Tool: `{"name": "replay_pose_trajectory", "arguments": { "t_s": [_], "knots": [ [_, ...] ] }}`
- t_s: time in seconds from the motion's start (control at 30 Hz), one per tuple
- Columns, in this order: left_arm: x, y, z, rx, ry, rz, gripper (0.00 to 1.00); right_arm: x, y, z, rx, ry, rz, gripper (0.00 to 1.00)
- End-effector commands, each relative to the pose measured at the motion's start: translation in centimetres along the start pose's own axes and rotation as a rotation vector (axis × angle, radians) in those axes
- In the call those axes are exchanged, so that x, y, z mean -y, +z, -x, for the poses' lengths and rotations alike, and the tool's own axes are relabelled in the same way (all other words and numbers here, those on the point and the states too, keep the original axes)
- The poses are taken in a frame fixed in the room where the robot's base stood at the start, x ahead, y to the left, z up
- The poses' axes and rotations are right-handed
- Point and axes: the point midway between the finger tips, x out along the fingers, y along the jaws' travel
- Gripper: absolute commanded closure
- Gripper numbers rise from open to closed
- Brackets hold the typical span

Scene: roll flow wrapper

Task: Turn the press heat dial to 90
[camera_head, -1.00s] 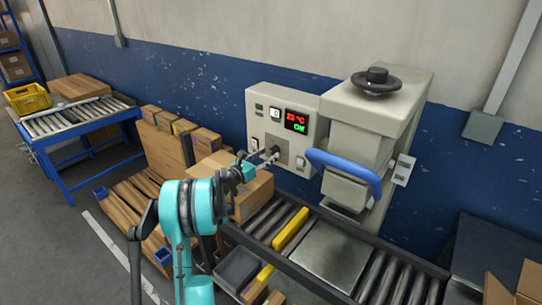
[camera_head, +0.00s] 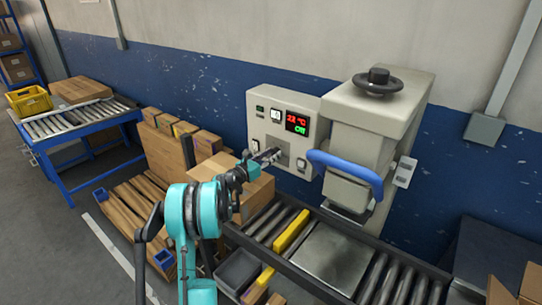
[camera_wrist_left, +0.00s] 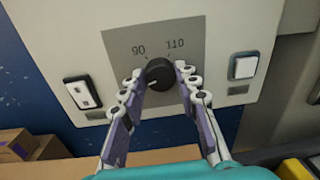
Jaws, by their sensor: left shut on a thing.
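The press heat dial is a round black knob (camera_wrist_left: 158,74) on a grey plate, with the marks 90 and 110 printed above it. A pale pointer line on the knob points to the lower left, away from both marks. My left gripper (camera_head: 272,155) reaches the control panel (camera_head: 264,128), and its fingers hide the knob in the head view. In the left wrist view, the left gripper (camera_wrist_left: 159,76) is shut on the knob, one fingertip on each side. My right gripper is not in view.
A display (camera_head: 297,123) shows red 22 °C and small green text. A white switch (camera_wrist_left: 83,93) and a white button (camera_wrist_left: 243,66) flank the dial. The press with its blue handle (camera_head: 345,168) stands right of the panel. Cardboard boxes (camera_head: 205,143) stand left; a roller conveyor runs below.

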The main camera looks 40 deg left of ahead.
Motion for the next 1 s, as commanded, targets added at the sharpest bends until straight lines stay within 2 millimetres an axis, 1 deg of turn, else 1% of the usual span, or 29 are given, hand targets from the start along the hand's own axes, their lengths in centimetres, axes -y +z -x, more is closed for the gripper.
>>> {"name": "replay_pose_trajectory", "arguments": {
  "t_s": [0.27,1.0],
  "knots": [
    [0.04,0.06,-0.04,-0.009,0.0,-0.132,0.98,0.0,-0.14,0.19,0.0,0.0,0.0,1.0],
    [0.19,0.09,-0.05,-0.052,0.006,-0.815,0.98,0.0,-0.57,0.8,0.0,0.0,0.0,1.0]
  ]
}}
